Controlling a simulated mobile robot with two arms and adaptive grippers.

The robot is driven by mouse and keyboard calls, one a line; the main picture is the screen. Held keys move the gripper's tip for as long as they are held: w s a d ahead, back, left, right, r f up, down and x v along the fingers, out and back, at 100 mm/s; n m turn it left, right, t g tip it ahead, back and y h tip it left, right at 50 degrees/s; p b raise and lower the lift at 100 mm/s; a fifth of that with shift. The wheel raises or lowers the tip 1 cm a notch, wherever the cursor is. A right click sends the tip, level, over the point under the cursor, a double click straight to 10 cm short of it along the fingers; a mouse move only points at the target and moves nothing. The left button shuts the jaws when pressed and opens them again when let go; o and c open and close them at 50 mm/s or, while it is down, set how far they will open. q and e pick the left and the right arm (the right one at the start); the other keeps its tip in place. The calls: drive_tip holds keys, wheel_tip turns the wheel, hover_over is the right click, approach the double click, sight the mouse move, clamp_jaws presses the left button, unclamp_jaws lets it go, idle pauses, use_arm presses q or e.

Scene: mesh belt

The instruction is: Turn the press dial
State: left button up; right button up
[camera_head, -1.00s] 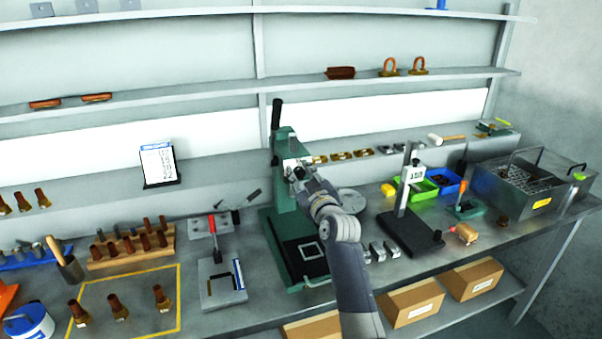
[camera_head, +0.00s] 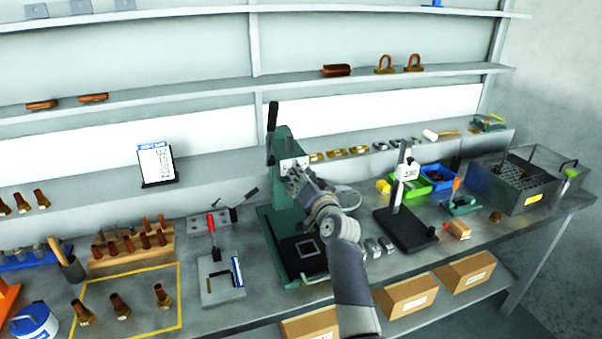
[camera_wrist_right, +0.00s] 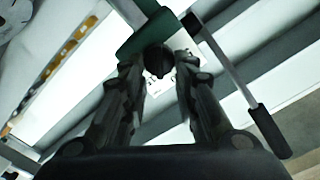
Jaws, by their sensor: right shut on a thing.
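The green press (camera_head: 284,150) stands on the bench with its black lever handle raised at upper left. Its dark round dial (camera_wrist_right: 158,62) shows in the right wrist view, in front of a white scale plate (camera_wrist_right: 162,84) with dark marks. My right gripper (camera_head: 292,172) is at the front of the press head, and its fingers (camera_wrist_right: 159,75) are closed on the dial's two sides. The fingers hide the dial in the head view. My left gripper is not in view.
The press lever (camera_wrist_right: 232,75) runs close beside the right finger in the wrist view. A black-based gauge stand (camera_head: 407,232) is to the right of the press. A grey fixture with a red handle (camera_head: 212,240) is to the left.

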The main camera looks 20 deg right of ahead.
drive_tip(key=m, duration=0.2)
drive_tip(key=m+p, duration=0.1)
drive_tip(key=m, duration=0.1)
drive_tip(key=shift+d+f+m, duration=0.1)
drive_tip(key=shift+d+m, duration=0.1)
drive_tip(key=shift+m, duration=0.2)
idle(0.4)
drive_tip(key=o, duration=1)
drive_tip(key=shift+f, duration=0.1)
drive_tip(key=shift+c, duration=0.2)
wheel_tip(320, 180, up, 10)
